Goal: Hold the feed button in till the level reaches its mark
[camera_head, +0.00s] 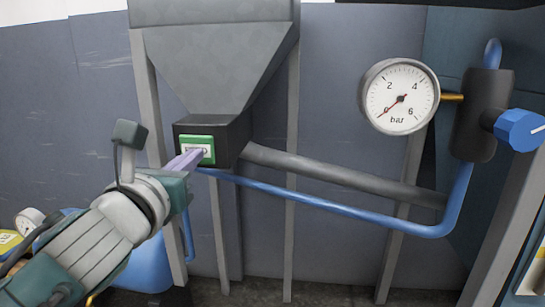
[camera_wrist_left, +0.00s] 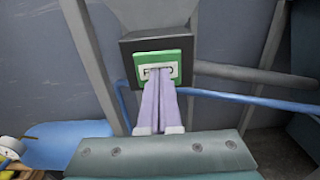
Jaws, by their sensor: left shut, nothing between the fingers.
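A green-framed plate (camera_head: 209,145) with a white centre is set on the black box under a grey hopper. It also shows in the left wrist view (camera_wrist_left: 183,59). My left gripper (camera_head: 201,154) is shut and empty. Its pale purple fingers (camera_wrist_left: 158,75) reach the plate's white centre and cover part of it. They look to be at its surface, but I cannot tell whether a button there is pressed in. I see no level or level mark in either view. My right gripper is not in view.
The grey hopper (camera_head: 212,60) stands on metal legs. A grey pipe (camera_head: 340,176) and a blue pipe (camera_head: 330,208) run right from the box. A round bar gauge (camera_head: 400,80) has its red needle near 0. A blue knob (camera_head: 518,130) is at right.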

